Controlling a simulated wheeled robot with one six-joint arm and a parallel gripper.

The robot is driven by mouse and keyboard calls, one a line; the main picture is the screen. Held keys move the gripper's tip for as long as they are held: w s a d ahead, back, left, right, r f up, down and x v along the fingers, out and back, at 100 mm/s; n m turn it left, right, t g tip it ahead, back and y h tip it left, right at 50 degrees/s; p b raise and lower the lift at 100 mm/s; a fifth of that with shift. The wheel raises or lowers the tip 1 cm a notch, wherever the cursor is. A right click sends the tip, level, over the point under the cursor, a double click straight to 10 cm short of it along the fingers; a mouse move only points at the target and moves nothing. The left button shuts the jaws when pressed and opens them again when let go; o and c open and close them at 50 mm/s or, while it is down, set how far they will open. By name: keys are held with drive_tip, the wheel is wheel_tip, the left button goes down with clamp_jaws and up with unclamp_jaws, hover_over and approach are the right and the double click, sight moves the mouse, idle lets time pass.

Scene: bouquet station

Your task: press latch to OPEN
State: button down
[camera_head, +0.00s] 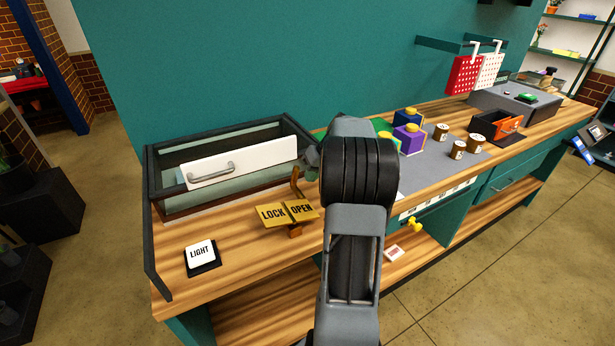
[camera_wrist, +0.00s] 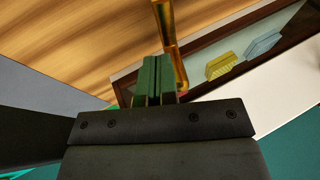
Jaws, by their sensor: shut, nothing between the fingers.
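The latch has a brass lever (camera_head: 296,183) standing beside a glass-sided case (camera_head: 150,190) with a white handled front panel (camera_head: 240,160). Two yellow plates lie before it, LOCK (camera_head: 271,214) on the left and OPEN (camera_head: 302,210) on the right. In the wrist view the brass lever (camera_wrist: 168,32) runs down close beside the tips of my gripper (camera_wrist: 157,60). The green fingers are shut and empty. I cannot tell whether they touch the lever. In the head view my arm hides most of the gripper.
A LIGHT switch (camera_head: 200,253) sits at the front left of the wooden counter. To the right are blue and purple boxes (camera_head: 409,138), several brown jars (camera_head: 458,150) and an orange-fronted bin (camera_head: 507,127). In the wrist view, yellow (camera_wrist: 222,66) and blue (camera_wrist: 263,45) blocks show in the case.

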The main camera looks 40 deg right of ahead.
drive_tip(key=v, duration=0.9)
drive_tip(key=shift+s+d+r+b, duration=0.2)
drive_tip(key=shift+d+b, duration=0.2)
drive_tip(key=s+a+f+m+g+h, duration=0.2)
drive_tip(key=s+a+f+m, duration=0.15)
drive_tip(key=a+f, duration=0.2)
drive_tip(key=s+a+n, duration=0.3)
drive_tip(key=s+a, duration=0.1)
drive_tip(key=a, duration=0.9)
drive_tip(key=s+a+f+n+t+h, duration=0.1)
drive_tip(key=s+a+n, duration=0.2)
drive_tip(key=a, duration=1.1)
drive_tip(key=shift+s+f+n+h, duration=0.3)
drive_tip(key=shift+s+n, duration=0.05)
drive_tip(key=shift+s, duration=0.4)
